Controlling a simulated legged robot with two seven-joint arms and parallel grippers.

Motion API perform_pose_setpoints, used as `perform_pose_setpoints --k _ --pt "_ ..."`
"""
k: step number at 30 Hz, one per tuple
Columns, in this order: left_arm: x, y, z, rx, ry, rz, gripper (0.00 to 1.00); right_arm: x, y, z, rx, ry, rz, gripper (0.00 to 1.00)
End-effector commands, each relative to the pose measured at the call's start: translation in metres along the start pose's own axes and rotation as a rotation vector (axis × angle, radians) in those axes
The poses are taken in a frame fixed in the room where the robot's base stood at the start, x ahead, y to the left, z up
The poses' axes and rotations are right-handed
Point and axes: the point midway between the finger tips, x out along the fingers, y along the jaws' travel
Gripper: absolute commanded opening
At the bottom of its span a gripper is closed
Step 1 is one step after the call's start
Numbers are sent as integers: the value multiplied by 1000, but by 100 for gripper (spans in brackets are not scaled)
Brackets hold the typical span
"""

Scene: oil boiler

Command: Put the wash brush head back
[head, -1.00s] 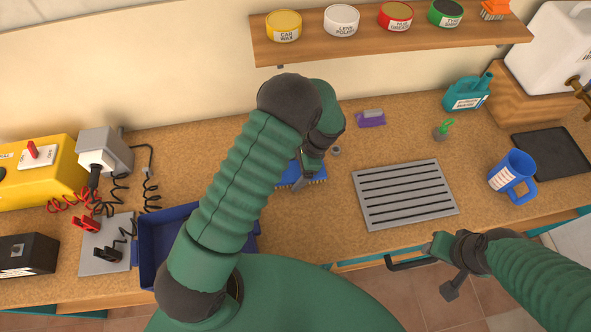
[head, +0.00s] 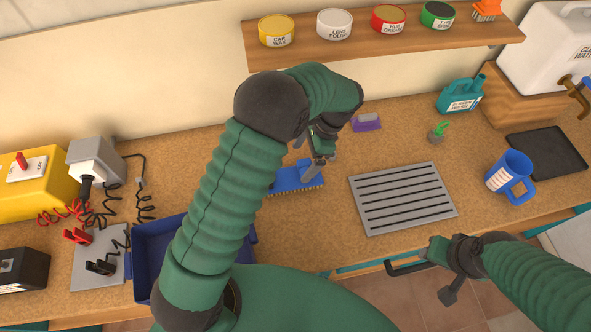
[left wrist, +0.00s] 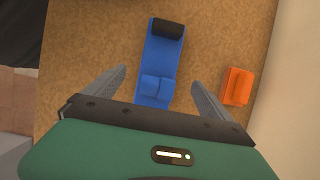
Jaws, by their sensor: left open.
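The blue wash brush head (head: 290,178), with pale bristles along its front edge, lies on the worktop. My left gripper (head: 317,168) is low over its right end and hides part of it. In the left wrist view, a blue piece with a black cylindrical end (left wrist: 155,65) lies between the spread grey fingers of the left gripper (left wrist: 160,78). The fingers are open, with gaps on both sides. My right gripper (head: 443,270) is at the worktop's front edge, apart from the brush head; its jaw state is unclear.
A slotted grey grate (head: 403,198) lies right of the brush head. A purple block (head: 366,122) is behind it. A blue bin (head: 150,235) is left. A shelf (head: 390,42) with tins runs above.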

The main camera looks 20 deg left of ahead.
Motion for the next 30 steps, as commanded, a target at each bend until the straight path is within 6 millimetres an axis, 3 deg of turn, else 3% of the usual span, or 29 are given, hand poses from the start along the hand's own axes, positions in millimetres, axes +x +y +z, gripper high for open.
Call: perform_pose_setpoints --k 4,7,15,18,30 --pt "-15 1 1 -10 9 0 94 2 0 0 0 0 0 45" --pt "-22 12 13 -99 76 0 94 2 0 0 0 0 0 45" --pt "-21 86 77 -706 455 45 94 2 0 0 0 0 0 45" --pt "-15 104 92 -867 540 64 94 2 0 0 0 0 0 45" --pt "-12 111 98 -941 577 73 94 2 0 0 0 0 0 45"
